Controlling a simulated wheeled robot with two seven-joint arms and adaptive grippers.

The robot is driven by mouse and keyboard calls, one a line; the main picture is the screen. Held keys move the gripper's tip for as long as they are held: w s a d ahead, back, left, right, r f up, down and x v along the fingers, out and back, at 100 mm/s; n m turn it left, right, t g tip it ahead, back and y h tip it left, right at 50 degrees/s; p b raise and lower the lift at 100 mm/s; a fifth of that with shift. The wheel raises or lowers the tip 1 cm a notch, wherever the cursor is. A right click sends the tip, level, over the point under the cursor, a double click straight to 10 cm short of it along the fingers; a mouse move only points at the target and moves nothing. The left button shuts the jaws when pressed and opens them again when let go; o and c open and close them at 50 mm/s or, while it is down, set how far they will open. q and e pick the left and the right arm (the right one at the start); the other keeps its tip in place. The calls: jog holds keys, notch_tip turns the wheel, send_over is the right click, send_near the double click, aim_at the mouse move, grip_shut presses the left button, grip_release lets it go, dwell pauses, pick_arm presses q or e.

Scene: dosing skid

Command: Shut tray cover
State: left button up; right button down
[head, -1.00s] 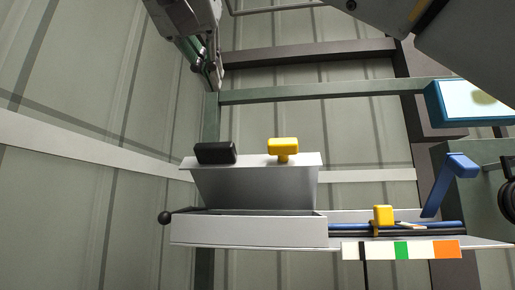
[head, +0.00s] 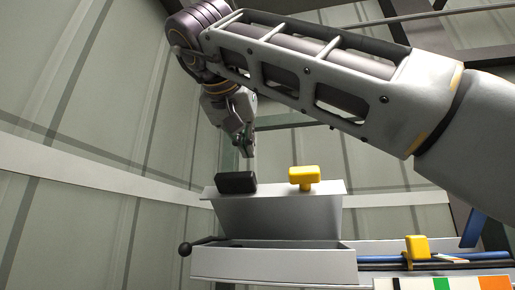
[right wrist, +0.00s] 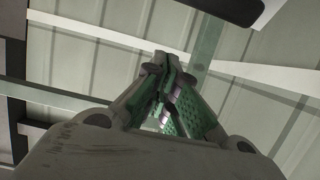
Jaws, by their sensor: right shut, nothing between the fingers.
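The tray (head: 275,262) is a pale grey, shallow box in the lower middle of the head view. Its cover (head: 285,215) stands raised at the back, tilted open, with a flat top edge. A black block (head: 236,182) and a yellow T-shaped knob (head: 303,176) sit on that edge. My right gripper (head: 249,152) is shut and empty, pointing down just above the black block, apparently apart from it. In the right wrist view its green-padded fingers (right wrist: 163,68) are together. My left gripper is not in view.
A black ball-ended lever (head: 186,249) sticks out left of the tray. To the right are a yellow clip (head: 416,247) on blue and black lines and a colour-striped strip (head: 440,284). A panelled wall (head: 80,150) stands at the left.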

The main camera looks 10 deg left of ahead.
aim_at(243, 172)
jog(key=shift+s+f, duration=0.6)
jog(key=shift+f, duration=0.2)
jog(key=shift+s+f, duration=0.55)
jog(key=shift+f, duration=0.25)
jog(key=shift+f, duration=0.15)
